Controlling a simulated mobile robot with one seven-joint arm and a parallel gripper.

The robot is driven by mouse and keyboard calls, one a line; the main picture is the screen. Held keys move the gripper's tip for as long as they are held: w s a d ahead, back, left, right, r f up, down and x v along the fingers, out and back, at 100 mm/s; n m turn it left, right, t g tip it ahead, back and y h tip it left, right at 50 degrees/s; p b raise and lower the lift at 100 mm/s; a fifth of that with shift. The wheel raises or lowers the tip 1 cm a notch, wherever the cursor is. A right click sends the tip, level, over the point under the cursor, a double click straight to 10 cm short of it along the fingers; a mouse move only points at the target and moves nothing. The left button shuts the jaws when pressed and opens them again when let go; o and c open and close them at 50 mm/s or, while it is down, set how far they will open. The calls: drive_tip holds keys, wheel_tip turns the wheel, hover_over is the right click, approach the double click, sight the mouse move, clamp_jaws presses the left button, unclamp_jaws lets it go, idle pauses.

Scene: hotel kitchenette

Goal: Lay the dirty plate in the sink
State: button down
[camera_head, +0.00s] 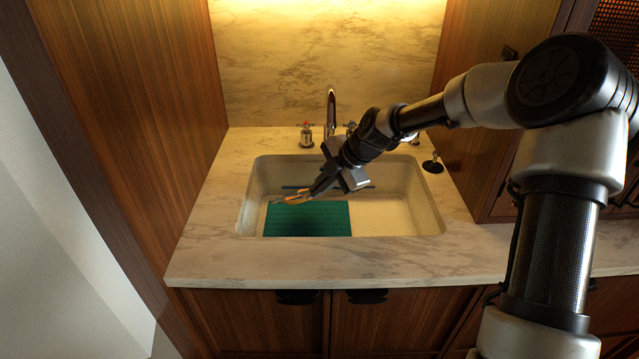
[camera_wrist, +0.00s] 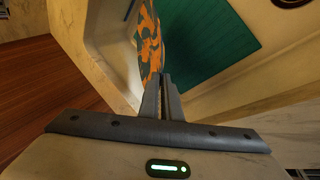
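The plate (camera_wrist: 149,45), patterned in orange and dark grey, is seen almost edge-on in the wrist view. In the head view only a small orange part of the plate (camera_head: 297,198) shows at the end of my arm. My gripper (camera_head: 314,191) is over the sink; in the wrist view its fingers (camera_wrist: 163,82) are close together on the plate's near edge. The white sink (camera_head: 422,205) is set into the counter; its wall also shows in the wrist view (camera_wrist: 110,30). The plate appears tilted, over the left part of the sink. I cannot tell whether it touches anything there.
A teal mat (camera_head: 308,221) lies in the sink's left front part. A faucet (camera_head: 331,112) with handles stands behind the sink. A tall wooden panel (camera_head: 185,95) bounds the left. The front counter (camera_head: 300,262) is clear.

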wheel_tip(320, 180, down, 9)
drive_tip(key=b, duration=0.5)
drive_tip(key=shift+b, duration=0.4)
drive_tip(key=shift+r, duration=0.1)
drive_tip(key=c, duration=1.9)
unclamp_jaws()
drive_tip(key=p+v, duration=0.2)
drive_tip(key=v, duration=1.5)
drive_tip(key=shift+r+p, duration=0.15)
drive_tip(key=shift+p, duration=0.25)
drive_tip(key=shift+d, duration=0.1)
drive_tip(key=shift+s, duration=0.15)
